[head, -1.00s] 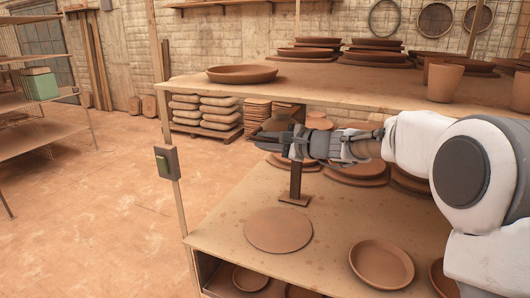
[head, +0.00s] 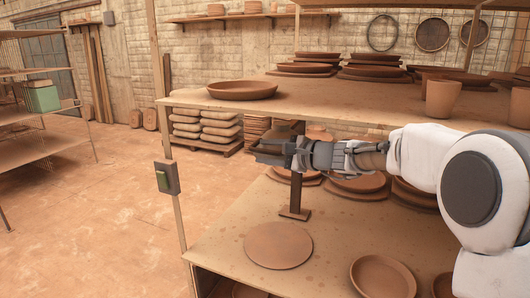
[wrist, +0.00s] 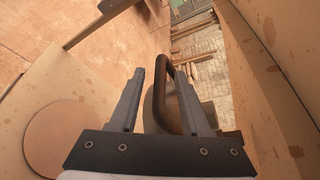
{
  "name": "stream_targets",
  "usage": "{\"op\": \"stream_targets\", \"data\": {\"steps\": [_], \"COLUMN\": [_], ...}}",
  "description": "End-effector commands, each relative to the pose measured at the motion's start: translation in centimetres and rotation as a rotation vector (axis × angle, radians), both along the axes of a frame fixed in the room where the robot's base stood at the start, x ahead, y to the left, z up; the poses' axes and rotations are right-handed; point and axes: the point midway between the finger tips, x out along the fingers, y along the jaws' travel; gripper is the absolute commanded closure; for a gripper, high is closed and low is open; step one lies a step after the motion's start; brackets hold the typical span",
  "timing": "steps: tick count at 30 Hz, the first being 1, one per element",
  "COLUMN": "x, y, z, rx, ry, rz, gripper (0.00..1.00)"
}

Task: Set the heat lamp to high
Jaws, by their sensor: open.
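The heat lamp seems to be the dark stand (head: 296,195) on the lower shelf, with a flat foot and an upright post. Its top is largely hidden behind my gripper (head: 264,151); a dark shade-like shape shows just above the fingers. In the wrist view my gripper (wrist: 149,75) is open. A dark bent handle (wrist: 181,72) shows between its two fingers, with a brown rounded part behind it. I cannot tell whether either finger touches the handle. No marked lamp setting is readable.
The upper shelf board (head: 330,107) lies close above my gripper. A round clay slab (head: 278,245) and a dish (head: 383,278) lie on the lower shelf. Open floor is at left.

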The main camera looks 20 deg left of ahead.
Motion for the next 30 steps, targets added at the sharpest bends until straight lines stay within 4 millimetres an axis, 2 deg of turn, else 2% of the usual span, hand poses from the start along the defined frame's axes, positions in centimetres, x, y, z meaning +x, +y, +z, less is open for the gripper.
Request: {"op": "stream_targets", "data": {"steps": [18,24,30], "x": [-5.3,-6.2,-6.5], "y": [-12.2,-14.4,-15.0], "z": [2.9,3.5,3.6], "rx": [0.0,0.001,0.001], "ry": [-0.003,-0.001,0.0], "rz": [-0.003,-0.001,0.0], "gripper": [0.53,0.53,0.53]}}
